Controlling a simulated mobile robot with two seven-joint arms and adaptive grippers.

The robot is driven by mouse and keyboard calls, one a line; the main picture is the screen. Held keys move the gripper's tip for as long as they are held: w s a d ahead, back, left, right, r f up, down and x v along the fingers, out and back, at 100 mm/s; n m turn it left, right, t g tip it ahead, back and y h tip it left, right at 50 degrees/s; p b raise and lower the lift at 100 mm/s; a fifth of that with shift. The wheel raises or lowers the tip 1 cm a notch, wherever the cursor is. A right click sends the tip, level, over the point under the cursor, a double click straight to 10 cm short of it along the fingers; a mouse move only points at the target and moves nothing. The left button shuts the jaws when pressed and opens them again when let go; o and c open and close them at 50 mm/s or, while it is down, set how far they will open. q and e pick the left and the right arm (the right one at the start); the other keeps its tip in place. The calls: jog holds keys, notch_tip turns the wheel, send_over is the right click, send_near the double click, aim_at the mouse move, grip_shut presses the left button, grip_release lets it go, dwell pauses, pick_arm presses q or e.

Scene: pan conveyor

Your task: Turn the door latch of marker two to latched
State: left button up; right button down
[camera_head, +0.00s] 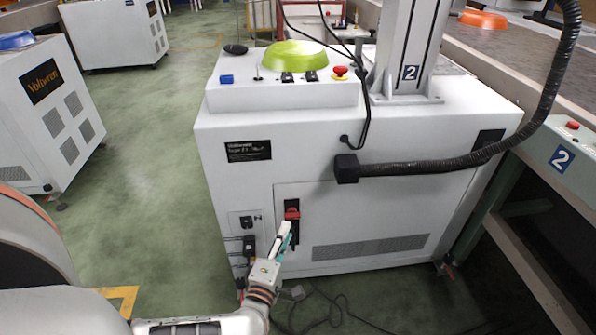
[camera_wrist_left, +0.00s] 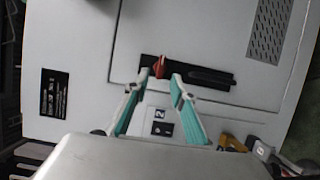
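The door latch (camera_head: 292,214) is a dark upright plate with a red handle near its top, on the door of the white cabinet of marker two (camera_head: 330,140). In the left wrist view the latch's dark plate (camera_wrist_left: 205,76) lies sideways and its red handle (camera_wrist_left: 159,67) stands out at the left end. My left gripper (camera_head: 285,230) is just in front of and below the red handle in the head view. In the wrist view its teal fingers (camera_wrist_left: 157,86) are spread and empty, with the handle ahead of the gap. Contact cannot be told. My right gripper is not in view.
A green pan (camera_head: 294,55) sits on the cabinet top near a red button (camera_head: 340,71). A black corrugated hose (camera_head: 440,162) crosses above the door. Cables (camera_head: 325,312) lie on the floor below. A conveyor frame (camera_head: 560,185) stands at the right. The green floor at left is mostly clear.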

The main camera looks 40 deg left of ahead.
aim_at(292, 219)
pick_arm(q)
jog(key=shift+b+x, duration=0.5)
jog(key=shift+x, duration=2.05)
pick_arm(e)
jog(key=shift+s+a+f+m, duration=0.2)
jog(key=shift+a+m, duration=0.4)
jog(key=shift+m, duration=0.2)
pick_arm(q)
grip_shut()
